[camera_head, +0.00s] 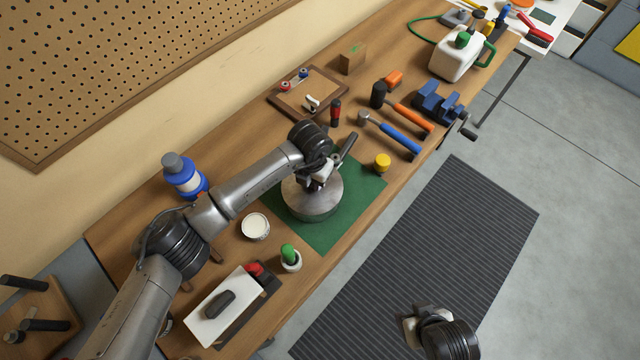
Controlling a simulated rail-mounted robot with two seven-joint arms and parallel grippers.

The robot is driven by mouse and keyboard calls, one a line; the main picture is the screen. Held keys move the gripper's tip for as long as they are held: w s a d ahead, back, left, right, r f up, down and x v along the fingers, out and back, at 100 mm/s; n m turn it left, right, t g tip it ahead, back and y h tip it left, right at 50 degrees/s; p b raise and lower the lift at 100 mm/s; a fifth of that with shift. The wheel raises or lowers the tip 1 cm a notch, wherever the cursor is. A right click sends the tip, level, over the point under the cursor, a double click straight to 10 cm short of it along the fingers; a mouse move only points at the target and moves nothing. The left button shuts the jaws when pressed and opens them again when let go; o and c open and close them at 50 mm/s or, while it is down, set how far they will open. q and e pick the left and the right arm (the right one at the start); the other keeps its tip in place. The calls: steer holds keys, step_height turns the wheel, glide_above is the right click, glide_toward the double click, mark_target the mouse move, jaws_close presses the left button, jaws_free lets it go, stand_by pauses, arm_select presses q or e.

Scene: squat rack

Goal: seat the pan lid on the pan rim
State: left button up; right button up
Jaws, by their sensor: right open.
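A round silver pan lid (325,202) is over the pan (312,217) on a green mat (345,222). Only the pan's lower side shows under the lid, so I cannot tell if the lid's edge lies flat on the rim. A dark handle (348,146) points up and right beside them. My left gripper (317,182) is directly over the middle of the lid, at its knob; its wrist hides most of the fingers, and I cannot tell whether they grip. My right gripper (413,322) is open and empty, above the striped floor mat, far from the pan.
A white cup (256,226) and a green-capped bottle (290,258) stand left of and below the pan. A blue bottle (184,175) stands near the wall.

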arm_select(q)
steer(key=shift+f+b, duration=0.35)
stand_by(0.6)
steer(key=o, duration=1.1)
steer(key=shift+c, duration=0.2)
steer(key=shift+r, duration=0.1)
step_height(320, 180, up, 14)
steer(key=shift+f+b, duration=0.2)
steer(key=shift+b, duration=0.2)
steer(key=shift+d, duration=0.1)
